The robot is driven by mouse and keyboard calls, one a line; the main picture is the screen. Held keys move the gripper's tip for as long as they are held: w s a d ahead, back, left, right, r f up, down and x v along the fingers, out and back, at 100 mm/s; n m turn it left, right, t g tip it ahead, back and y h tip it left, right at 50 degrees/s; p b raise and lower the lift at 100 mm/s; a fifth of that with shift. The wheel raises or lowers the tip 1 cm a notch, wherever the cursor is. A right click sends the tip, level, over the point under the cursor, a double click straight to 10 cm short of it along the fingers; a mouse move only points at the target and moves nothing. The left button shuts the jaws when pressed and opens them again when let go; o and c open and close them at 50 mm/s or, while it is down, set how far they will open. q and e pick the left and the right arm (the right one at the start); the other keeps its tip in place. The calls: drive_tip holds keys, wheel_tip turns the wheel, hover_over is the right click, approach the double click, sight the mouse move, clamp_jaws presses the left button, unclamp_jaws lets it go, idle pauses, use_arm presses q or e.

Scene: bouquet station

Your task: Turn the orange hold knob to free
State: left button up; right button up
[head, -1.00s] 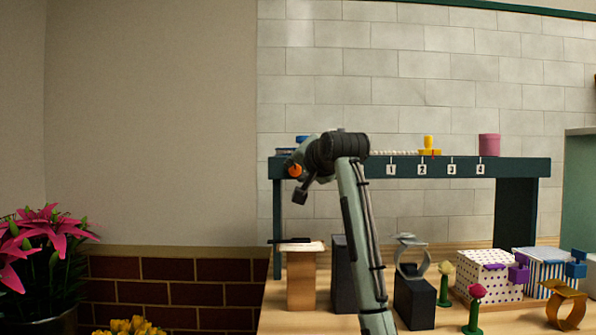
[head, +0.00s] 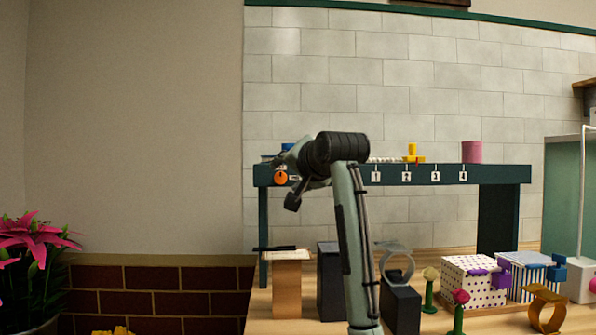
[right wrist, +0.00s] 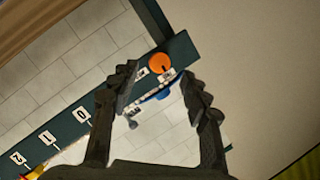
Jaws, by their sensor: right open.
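The orange hold knob (head: 281,177) sits on the front of the dark green shelf beam, near its left end. It also shows in the right wrist view (right wrist: 159,64), ahead of the fingertips, with a small white label beside it. I cannot read its setting. My right gripper (right wrist: 163,84) is open, with its two dark fingers apart and nothing between them. In the head view, the right gripper (head: 291,194) is close beside the knob, partly hidden by its own wrist. Contact with the knob cannot be told. My left gripper is not in view.
The green shelf (head: 400,174) carries numbered tags, a yellow piece (head: 412,152) and a pink cylinder (head: 472,152). Below, the table holds a wooden block (head: 287,285), dark blocks, flowers and a dotted box (head: 474,281). The wall left of the shelf is clear.

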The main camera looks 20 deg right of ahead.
drive_tip(key=s+r, duration=0.1)
drive_tip(key=s, duration=0.6)
drive_tip(key=shift+s+r, duration=0.2)
drive_tip(key=shift+s, duration=0.1)
